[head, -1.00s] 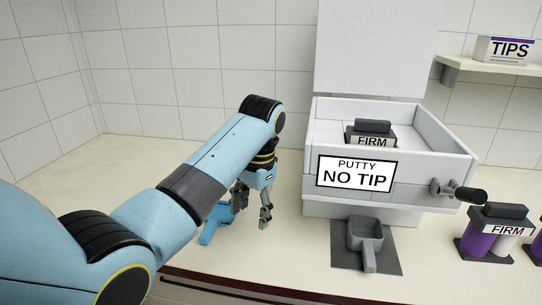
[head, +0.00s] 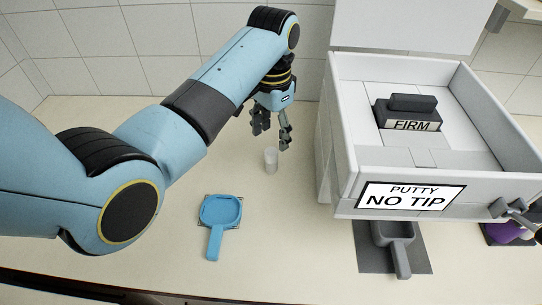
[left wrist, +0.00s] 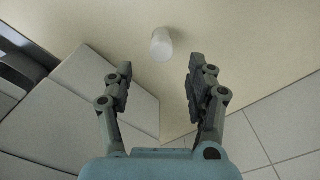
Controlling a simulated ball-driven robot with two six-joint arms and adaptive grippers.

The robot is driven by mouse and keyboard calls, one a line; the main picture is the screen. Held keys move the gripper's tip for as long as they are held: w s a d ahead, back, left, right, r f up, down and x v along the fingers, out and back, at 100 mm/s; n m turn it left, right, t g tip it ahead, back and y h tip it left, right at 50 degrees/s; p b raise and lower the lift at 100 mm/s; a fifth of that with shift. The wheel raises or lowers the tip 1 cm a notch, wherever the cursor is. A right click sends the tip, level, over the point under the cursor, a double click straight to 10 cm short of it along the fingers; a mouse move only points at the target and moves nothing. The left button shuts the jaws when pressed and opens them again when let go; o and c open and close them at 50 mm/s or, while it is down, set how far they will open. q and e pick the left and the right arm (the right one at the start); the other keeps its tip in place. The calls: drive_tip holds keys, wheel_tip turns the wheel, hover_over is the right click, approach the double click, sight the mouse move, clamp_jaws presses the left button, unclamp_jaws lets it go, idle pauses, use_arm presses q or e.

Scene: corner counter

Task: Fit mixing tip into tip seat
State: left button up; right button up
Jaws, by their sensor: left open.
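A small whitish translucent cylinder (head: 271,160), which looks like the mixing tip, stands on the counter left of the putty machine. My left gripper (head: 274,137) is open and empty above and behind it, fingers pointing down. In the left wrist view the cylinder (left wrist: 161,44) lies just beyond the open fingertips (left wrist: 155,78), not between them. The putty machine (head: 345,185) has a front label reading "PUTTY NO TIP". Its tray is open, with a dark "FIRM" cartridge (head: 408,113) inside. I cannot make out the tip seat.
A blue scoop (head: 221,212) lies on a small mat at the front. A grey scoop (head: 394,236) sits on a dark mat below the machine. The counter's left part is clear.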

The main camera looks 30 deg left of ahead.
sight(272, 151)
use_arm(q)
wheel_tip(272, 151, down, 6)
drive_tip(key=shift+a+r+p, duration=0.1)
drive_tip(key=shift+p, duration=0.55)
drive_tip(key=c, duration=1.1)
drive_tip(key=shift+c, duration=0.2)
